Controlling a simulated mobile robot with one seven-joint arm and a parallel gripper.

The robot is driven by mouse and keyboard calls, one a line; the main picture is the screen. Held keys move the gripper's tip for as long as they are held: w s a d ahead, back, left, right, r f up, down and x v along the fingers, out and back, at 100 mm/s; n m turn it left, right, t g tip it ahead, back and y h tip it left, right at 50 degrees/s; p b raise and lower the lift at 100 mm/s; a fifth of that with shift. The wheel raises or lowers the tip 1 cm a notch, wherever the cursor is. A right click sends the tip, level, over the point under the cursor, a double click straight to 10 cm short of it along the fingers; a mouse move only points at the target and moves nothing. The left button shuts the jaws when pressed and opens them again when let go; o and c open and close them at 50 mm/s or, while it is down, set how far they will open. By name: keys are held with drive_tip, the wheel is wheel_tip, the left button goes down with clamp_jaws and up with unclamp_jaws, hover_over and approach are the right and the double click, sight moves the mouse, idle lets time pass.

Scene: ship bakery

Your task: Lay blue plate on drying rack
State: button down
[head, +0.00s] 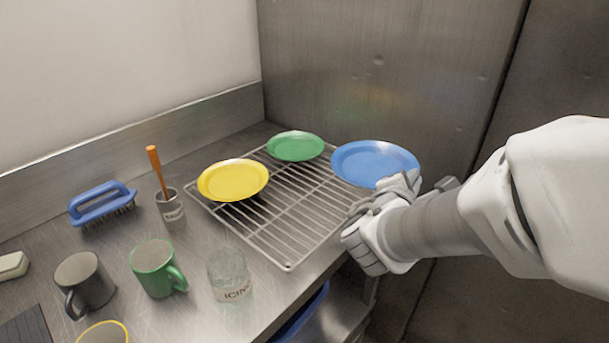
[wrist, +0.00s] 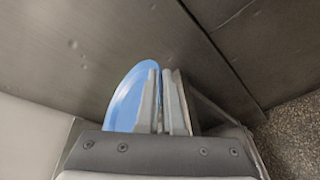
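The blue plate (head: 375,160) is at the rack's back right corner in the head view, roughly level and face up. My gripper (head: 408,188) is shut on its near right rim. In the wrist view the plate (wrist: 128,98) shows beside and behind the fingers (wrist: 164,102), which hide part of it. The wire drying rack (head: 283,207) lies on the steel counter. The plate overlaps the rack's right edge in the picture; its height above the rack is hard to tell.
A yellow plate (head: 233,180) and a green plate (head: 295,146) are on the rack's left and back. The rack's front right is bare. A glass jar (head: 229,275), green mug (head: 156,268), dark mug (head: 84,284), brush (head: 101,204) and steel cup (head: 172,211) stand on the counter.

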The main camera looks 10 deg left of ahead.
drive_tip(key=a+p, duration=0.2)
drive_tip(key=p, duration=0.1)
drive_tip(key=f+p, duration=0.1)
drive_tip(key=shift+s+a+p, duration=0.3)
drive_tip(key=shift+s+a, duration=0.05)
drive_tip(key=shift+a, duration=0.05)
drive_tip(key=b, duration=0.1)
hover_over(347, 217)
wheel_tip(347, 217, down, 6)
drive_tip(key=shift+f, duration=0.15)
drive_tip(key=shift+w+f+b, duration=0.1)
drive_tip(key=shift+f+b, duration=0.25)
drive_tip(key=shift+f, duration=1.65)
drive_tip(key=c, duration=1.3)
unclamp_jaws()
